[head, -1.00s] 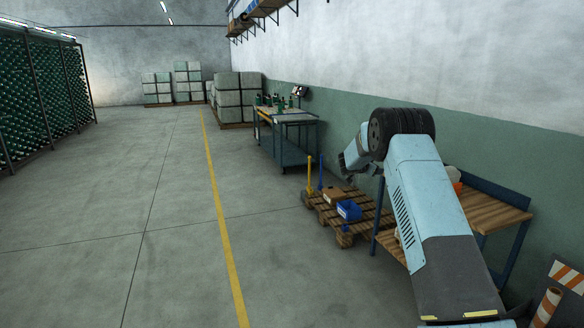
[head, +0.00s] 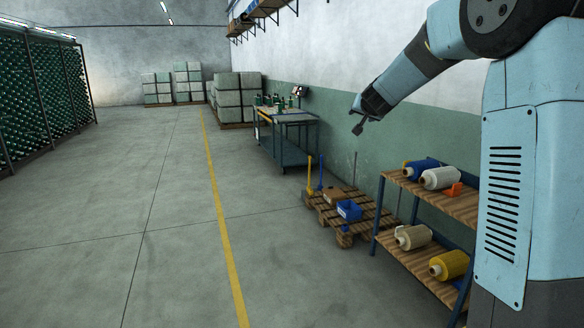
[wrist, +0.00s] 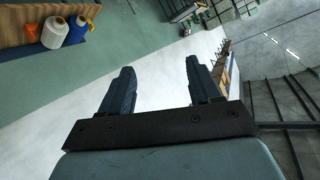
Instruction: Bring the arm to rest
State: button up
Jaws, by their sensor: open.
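My arm rises on the right of the head view and bends over toward the left. My gripper (head: 361,121) is at its far end, raised in front of the wall and above the level of the shelf rack. In the wrist view my gripper (wrist: 160,88) shows two dark fingers spread well apart with nothing between them. Its fingers touch nothing that I can see.
A wooden shelf rack (head: 406,186) at right holds yarn cones, including a white cone (head: 440,178) and a yellow cone (head: 450,264). A pallet (head: 345,217) carries a blue bin (head: 349,210). A workbench (head: 286,116) stands beyond. The floor left of the yellow line (head: 222,210) is clear.

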jog(key=s+a+r+n+g+y, duration=0.2)
jog(key=s+a, duration=0.1)
jog(key=s, duration=1)
jog(key=s+d+f+g, duration=0.1)
jog(key=s+f, duration=0.3)
jog(key=s, duration=0.8)
jog(key=s+d+f+n+g+h, duration=0.1)
jog(key=s+f+g, duration=0.2)
jog(key=s, duration=1)
jog(key=s+d+f+n+g, duration=0.1)
jog(key=s+f, duration=0.3)
jog(key=s, duration=0.9)
jog(key=shift+d+f+g+h, duration=0.3)
jog(key=shift+d+g+h, duration=0.1)
jog(key=shift+g, duration=0.1)
